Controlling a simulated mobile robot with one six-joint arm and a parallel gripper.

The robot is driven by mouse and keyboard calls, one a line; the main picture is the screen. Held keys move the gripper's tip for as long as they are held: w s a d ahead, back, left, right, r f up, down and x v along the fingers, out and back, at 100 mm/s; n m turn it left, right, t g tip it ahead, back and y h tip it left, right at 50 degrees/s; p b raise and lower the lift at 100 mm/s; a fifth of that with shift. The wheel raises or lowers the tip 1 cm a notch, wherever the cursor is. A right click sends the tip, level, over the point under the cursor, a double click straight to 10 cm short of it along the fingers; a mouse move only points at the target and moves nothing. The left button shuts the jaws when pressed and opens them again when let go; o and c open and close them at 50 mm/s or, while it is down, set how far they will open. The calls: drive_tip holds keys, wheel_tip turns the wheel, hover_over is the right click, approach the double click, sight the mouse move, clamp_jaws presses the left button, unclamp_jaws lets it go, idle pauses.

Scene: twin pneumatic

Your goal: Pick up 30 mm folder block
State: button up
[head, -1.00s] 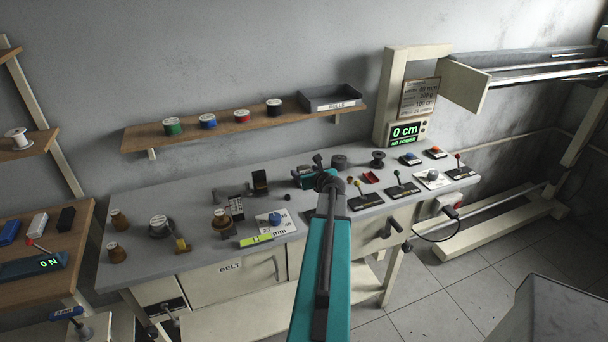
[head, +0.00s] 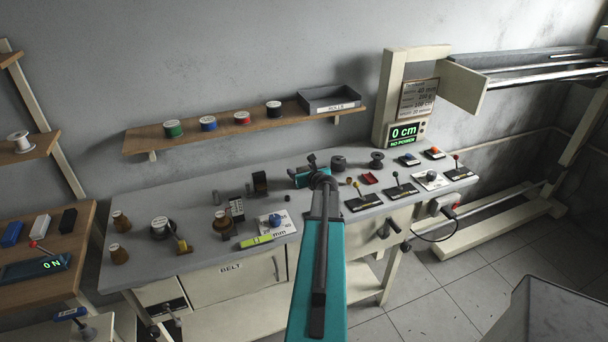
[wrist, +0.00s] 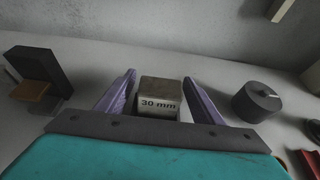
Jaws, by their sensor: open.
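The 30 mm folder block (wrist: 160,98) is a small box with a brown-grey top and a pale front printed "30 mm". In the wrist view it stands on the grey bench, between the two purple fingers of my gripper (wrist: 159,76). The fingers are open, with a gap on each side of the block. In the head view my gripper (head: 312,165) is low over the middle back of the bench (head: 190,190). My arm and gripper hide the block there.
A dark cylinder (wrist: 256,101) stands right of the block, and a black upright piece (wrist: 42,66) stands to the left. A row of lever controls (head: 396,190) is at the right of the bench. A wooden shelf with spools (head: 208,123) hangs on the wall behind.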

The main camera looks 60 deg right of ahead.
drive_tip(key=shift+w+d+f, duration=0.25)
drive_tip(key=shift+w+d, duration=0.05)
drive_tip(key=shift+w, duration=0.1)
idle(0.3)
drive_tip(key=c, duration=1.3)
